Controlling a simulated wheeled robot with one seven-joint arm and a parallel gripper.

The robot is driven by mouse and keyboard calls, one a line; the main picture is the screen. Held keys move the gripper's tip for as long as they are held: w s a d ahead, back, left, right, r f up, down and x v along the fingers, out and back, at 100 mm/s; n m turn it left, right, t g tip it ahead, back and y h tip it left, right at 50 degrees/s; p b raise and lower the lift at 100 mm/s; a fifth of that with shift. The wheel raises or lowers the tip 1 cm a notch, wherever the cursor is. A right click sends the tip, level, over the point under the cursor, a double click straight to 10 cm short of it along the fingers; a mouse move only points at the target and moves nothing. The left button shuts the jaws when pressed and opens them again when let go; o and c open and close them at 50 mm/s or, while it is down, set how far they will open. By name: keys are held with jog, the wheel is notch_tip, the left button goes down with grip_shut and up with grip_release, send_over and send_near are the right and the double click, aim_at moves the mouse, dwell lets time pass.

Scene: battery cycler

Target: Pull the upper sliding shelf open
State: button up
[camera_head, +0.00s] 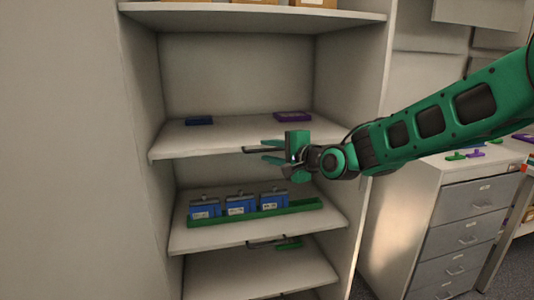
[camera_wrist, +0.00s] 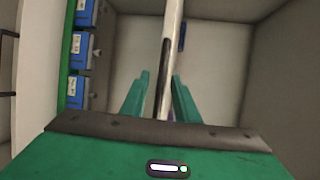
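The upper sliding shelf (camera_head: 180,144) is a pale board in the cabinet with a dark bar handle (camera_head: 252,150) on its front edge. My green gripper (camera_head: 268,150) is at the right part of this handle, level with the front edge. In the wrist view the two fingers (camera_wrist: 160,98) stand apart, one on each side of the shelf edge (camera_wrist: 174,28) and the dark handle (camera_wrist: 164,62). Gaps show beside the handle, so the gripper looks open and around it. Whether either finger touches the handle is not clear.
A blue item (camera_head: 199,121) and a purple item (camera_head: 292,116) lie on the upper shelf. The lower shelf (camera_head: 190,242) bears a green tray (camera_head: 300,208) with three blue units (camera_head: 239,203). A grey drawer cabinet (camera_head: 470,215) stands right. Space before the shelves looks clear.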

jog(key=shift+w+a+f, duration=0.1)
jog(key=shift+w+a, duration=0.35)
jog(key=shift+w, duration=0.1)
jog(key=c, duration=0.7)
jog(key=shift+f, duration=0.1)
grip_shut()
jog(key=shift+s, duration=0.1)
